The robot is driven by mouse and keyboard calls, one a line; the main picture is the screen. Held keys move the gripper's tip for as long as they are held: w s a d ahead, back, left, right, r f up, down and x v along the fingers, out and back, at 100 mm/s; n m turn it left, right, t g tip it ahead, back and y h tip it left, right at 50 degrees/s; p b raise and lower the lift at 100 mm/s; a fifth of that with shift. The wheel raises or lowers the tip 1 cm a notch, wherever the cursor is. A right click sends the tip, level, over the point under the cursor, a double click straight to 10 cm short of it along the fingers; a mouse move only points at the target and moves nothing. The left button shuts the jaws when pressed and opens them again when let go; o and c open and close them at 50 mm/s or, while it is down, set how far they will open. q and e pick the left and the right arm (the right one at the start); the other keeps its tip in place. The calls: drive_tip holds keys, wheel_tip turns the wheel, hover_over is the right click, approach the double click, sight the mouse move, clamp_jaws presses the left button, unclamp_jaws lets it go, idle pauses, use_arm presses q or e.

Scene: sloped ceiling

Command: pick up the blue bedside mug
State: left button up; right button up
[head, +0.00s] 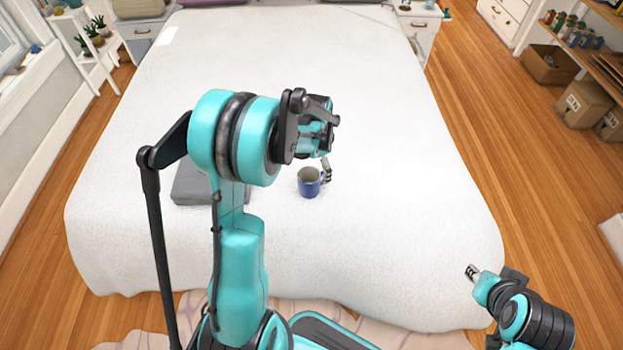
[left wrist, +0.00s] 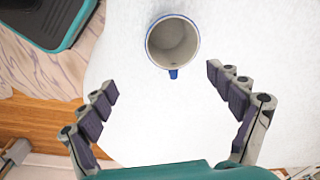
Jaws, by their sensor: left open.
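The blue mug (head: 309,183) stands upright on the white bed (head: 400,240), near the middle of its front part. In the left wrist view the mug (left wrist: 173,43) is seen from above, with its pale inside and blue rim, and its blue handle points towards my gripper. My left gripper (head: 328,172) is just above and beside the mug in the head view. In the left wrist view my left gripper (left wrist: 162,88) is open and empty, its fingers on either side of the handle's line and short of the mug. My right gripper (head: 471,271) is over the bed's front right edge, small in view.
A flat grey item (head: 190,186) lies on the bed left of the mug, partly behind my left arm. Cardboard boxes (head: 583,104) and shelves are at the far right. The bed around the mug is otherwise clear.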

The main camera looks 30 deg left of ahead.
use_arm(q)
drive_tip(key=m+g, duration=0.1)
approach(311, 182)
drive_tip(key=shift+s+d+r+p, duration=0.15)
drive_tip(key=shift+s+d+r, duration=0.3)
drive_tip(key=shift+s, duration=0.15)
drive_tip(key=shift+s+d+r+p, duration=0.15)
drive_tip(key=shift+s+d+r, duration=0.25)
drive_tip(key=shift+s, duration=0.2)
wheel_tip(311, 182, down, 3)
drive_tip(key=shift+b, duration=0.5)
drive_tip(key=f+b, duration=0.1)
drive_tip(key=f, duration=0.1)
drive_tip(key=f+b, duration=0.1)
drive_tip(key=f, duration=0.1)
drive_tip(key=shift+s+a+f, duration=0.1)
drive_tip(key=shift+s+a, duration=0.05)
drive_tip(key=shift+a, duration=0.1)
drive_tip(key=shift+f, duration=0.45)
drive_tip(key=shift+r, duration=0.1)
drive_tip(key=shift+c, duration=1)
drive_tip(key=c, duration=1.4)
